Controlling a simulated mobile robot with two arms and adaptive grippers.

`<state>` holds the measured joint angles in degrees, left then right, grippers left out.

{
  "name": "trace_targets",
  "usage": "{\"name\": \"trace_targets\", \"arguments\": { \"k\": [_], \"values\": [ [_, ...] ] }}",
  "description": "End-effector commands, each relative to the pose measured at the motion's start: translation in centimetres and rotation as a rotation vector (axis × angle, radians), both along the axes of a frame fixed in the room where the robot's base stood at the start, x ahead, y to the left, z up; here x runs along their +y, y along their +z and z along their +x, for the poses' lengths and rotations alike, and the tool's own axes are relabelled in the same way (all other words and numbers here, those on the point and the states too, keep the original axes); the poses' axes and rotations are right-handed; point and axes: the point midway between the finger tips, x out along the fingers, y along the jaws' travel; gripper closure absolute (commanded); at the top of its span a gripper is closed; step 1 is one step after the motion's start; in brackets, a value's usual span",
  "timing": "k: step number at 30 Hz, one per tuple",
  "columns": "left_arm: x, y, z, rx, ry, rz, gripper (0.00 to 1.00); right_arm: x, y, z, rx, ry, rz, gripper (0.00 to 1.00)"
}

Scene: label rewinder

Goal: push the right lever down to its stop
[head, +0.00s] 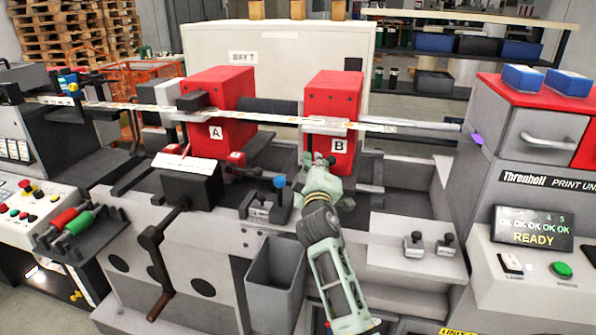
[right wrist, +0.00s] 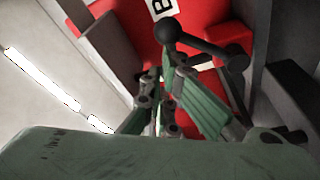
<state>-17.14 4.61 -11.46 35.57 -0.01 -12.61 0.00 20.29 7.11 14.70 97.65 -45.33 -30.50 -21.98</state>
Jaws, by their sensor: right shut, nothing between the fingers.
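The red block marked B (head: 333,95) stands at the right of the machine and fills the top of the right wrist view (right wrist: 205,20). In the right wrist view a black lever with a ball knob (right wrist: 168,30) slants across the front of this block to a pivot at its right. In the head view my gripper hides this lever or most of it. My right gripper (head: 322,162) is shut and empty in front of block B. Its fingertips (right wrist: 170,78) appear close to the lever, below its knob; I cannot tell whether they touch. My left gripper is out of view.
A second red block marked A (head: 218,95) stands to the left. A blue-knobbed handle (head: 280,182) rises between the blocks. A grey bin (head: 275,283) hangs in front, left of my right arm. The print unit (head: 530,180) stands at the right, its screen reading READY.

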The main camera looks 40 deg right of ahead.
Motion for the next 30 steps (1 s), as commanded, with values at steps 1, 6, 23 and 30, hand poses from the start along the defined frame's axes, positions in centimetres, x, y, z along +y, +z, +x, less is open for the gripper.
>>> {"name": "trace_targets", "arguments": {
  "k": [1,6,23,30],
  "values": [
    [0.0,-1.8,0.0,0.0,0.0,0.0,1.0,-0.4,-1.1,-0.4,-0.036,-0.003,0.031,1.0],
    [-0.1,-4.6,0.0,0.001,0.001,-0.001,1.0,-1.2,-1.8,-1.4,-0.16,-0.003,0.136,1.0],
    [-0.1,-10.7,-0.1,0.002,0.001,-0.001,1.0,-3.1,-4.2,-3.6,-0.49,0.0,0.419,1.0],
    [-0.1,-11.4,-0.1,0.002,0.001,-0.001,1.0,-3.3,-4.7,-3.9,-0.482,0.002,0.412,1.0]
  ]
}}
